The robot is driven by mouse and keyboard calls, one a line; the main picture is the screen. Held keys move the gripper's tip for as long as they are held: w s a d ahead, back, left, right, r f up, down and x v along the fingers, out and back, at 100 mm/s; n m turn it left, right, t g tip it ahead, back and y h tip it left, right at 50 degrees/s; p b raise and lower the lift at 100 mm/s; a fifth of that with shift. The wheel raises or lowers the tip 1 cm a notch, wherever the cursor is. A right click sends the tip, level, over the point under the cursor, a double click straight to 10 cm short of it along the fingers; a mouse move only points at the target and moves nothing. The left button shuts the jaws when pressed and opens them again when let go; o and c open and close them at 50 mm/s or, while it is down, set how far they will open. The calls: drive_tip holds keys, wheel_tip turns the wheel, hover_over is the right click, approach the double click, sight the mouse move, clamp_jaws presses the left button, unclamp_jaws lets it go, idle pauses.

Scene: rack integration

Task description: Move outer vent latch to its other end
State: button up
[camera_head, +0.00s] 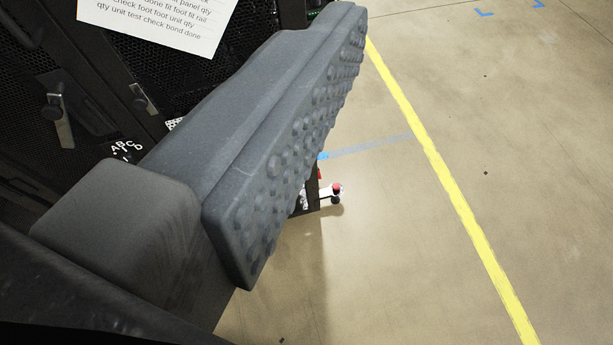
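One large grey finger of my gripper (290,140) runs from the lower left to the top middle. Its bumpy pad faces right, bare, with nothing against it. The other finger is not in the picture. On the black mesh rack front at left are two small latch-like parts: a metal plate with a dark knob (62,122) at the far left, and a similar plate (142,98) to its right, close to my finger. I cannot tell which one is the outer vent latch. My finger hides part of the rack, and it is unclear whether it touches it.
A white paper with printed text (165,22) hangs on the rack at the top. A black-and-white letter label (128,149) sits below the latches. A red-tipped part (336,189) sticks out low beside the rack. Open concrete floor with a yellow line (440,165) fills the right.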

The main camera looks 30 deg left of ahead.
drive_tip(key=w+f+n, duration=0.1)
drive_tip(key=w+f, duration=0.6)
drive_tip(key=w, duration=0.3)
drive_tip(key=w+f+n, duration=0.1)
drive_tip(key=w+f, duration=0.6)
drive_tip(key=w, duration=0.3)
drive_tip(key=w+a+f+n+y, duration=0.1)
drive_tip(key=w+a+f+n, duration=0.1)
drive_tip(key=w+f, duration=0.6)
drive_tip(key=w+a+f+n+y, duration=0.1)
drive_tip(key=w+f+y, duration=0.15)
drive_tip(key=f, duration=1.05)
drive_tip(key=a+f+n+y, duration=0.1)
drive_tip(key=a+f+y, duration=0.15)
drive_tip(key=f, duration=0.85)
drive_tip(key=a+f+n+y, duration=0.15)
drive_tip(key=a+f, duration=0.25)
drive_tip(key=f, duration=0.8)
drive_tip(key=s+a+f+y, duration=0.1)
drive_tip(key=s+a+f, duration=0.2)
drive_tip(key=s+f, duration=0.35)
drive_tip(key=s+a+f+y, duration=0.2)
drive_tip(key=s+a+f, duration=0.1)
drive_tip(key=f, duration=0.6)
drive_tip(key=b+x, duration=0.2)
drive_tip(key=x, duration=1.2)
drive_tip(key=shift+f+g, duration=0.3)
drive_tip(key=shift+f, duration=0.25)
